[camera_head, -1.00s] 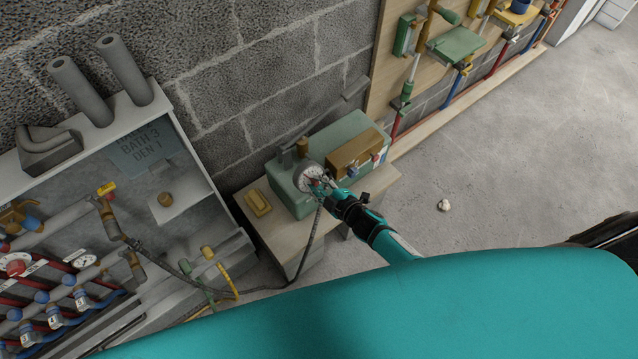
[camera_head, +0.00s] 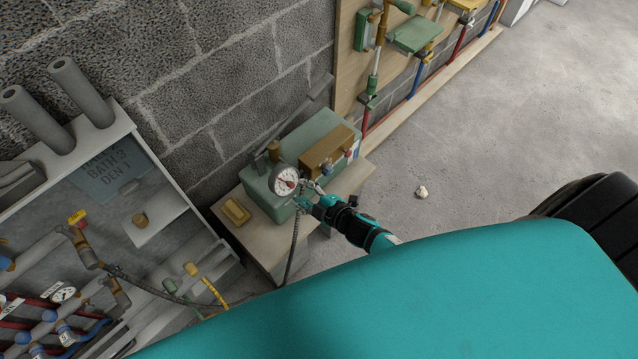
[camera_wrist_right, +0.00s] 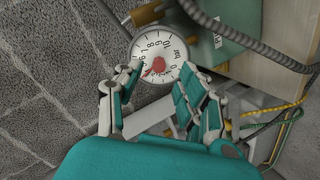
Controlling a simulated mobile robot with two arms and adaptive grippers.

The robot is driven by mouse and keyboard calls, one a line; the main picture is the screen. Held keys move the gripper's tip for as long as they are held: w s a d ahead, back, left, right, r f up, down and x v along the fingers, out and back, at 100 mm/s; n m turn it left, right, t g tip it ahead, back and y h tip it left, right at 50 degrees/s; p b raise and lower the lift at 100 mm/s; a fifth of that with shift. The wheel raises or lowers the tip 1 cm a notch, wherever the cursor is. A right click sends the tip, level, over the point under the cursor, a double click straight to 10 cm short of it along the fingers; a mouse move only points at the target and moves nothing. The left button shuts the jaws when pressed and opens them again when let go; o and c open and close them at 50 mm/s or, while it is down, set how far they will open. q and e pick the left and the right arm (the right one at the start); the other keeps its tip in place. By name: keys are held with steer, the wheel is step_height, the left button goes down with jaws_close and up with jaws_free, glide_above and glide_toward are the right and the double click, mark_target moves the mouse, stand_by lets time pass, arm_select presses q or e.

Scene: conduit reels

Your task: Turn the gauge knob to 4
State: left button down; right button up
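The gauge (camera_head: 285,180) has a round white dial with black numerals and a red knob at its middle. It is on the front of a green box unit (camera_head: 322,140). In the right wrist view the gauge (camera_wrist_right: 163,52) shows with its red knob (camera_wrist_right: 158,66); the red pointer part leans to the lower left, but its exact reading is too small to tell. My right gripper (camera_head: 307,196) is just beside the lower right of the dial. In the wrist view its fingers (camera_wrist_right: 160,80) are spread apart with nothing between them. My left gripper is not in view.
The unit stands on a small bench (camera_head: 255,240) with a yellow block (camera_head: 235,211). A dark hose (camera_head: 292,250) hangs below the gauge. A grey shelf with pipes (camera_head: 165,210) is at left, a block wall behind. The floor at right is clear except for a small white lump (camera_head: 421,191).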

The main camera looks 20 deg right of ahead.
steer(key=v, duration=0.8)
steer(key=s+d+f+m+g+h, duration=0.25)
steer(key=s+f, duration=0.35)
steer(key=f, duration=0.3)
steer(key=s+d+f+m+g+h, duration=0.1)
steer(key=s+d+f+m+g, duration=0.3)
steer(key=f, duration=0.6)
steer(key=s+a+f+m+g, duration=0.1)
steer(key=s+f, duration=0.4)
steer(key=s, duration=0.6)
steer(key=s+f+m+g, duration=0.4)
steer(key=s+f+m, duration=0.1)
steer(key=s, duration=0.7)
steer(key=shift+s+a+f+h, duration=0.15)
steer(key=shift+a+f+h, duration=0.25)
steer(key=shift+f+h, duration=0.05)
